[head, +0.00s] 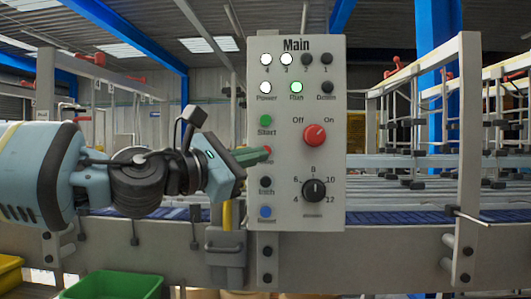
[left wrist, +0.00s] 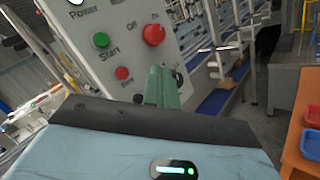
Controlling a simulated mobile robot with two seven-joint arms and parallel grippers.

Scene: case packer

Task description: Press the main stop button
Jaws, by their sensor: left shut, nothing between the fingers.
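The grey control panel (head: 330,215) headed "Main" faces me. Its red stop button (head: 268,150) sits below the green Start button (head: 266,120), and its label is partly hidden by my fingers. My left gripper (head: 262,155) reaches in from the left, its green fingers shut and empty, with the tips at the stop button's lower left. In the left wrist view the red stop button (left wrist: 122,73) shows uncovered, left of the fingers (left wrist: 163,85). I cannot tell whether the fingertips touch the button or panel. My right gripper is not in view.
The panel also carries a large red Off/On knob (head: 314,135), a black dial (head: 314,189), a black button (head: 265,182) and a blue button (head: 265,212). A conveyor (head: 400,216) runs behind. A green bin (head: 110,285) stands at lower left.

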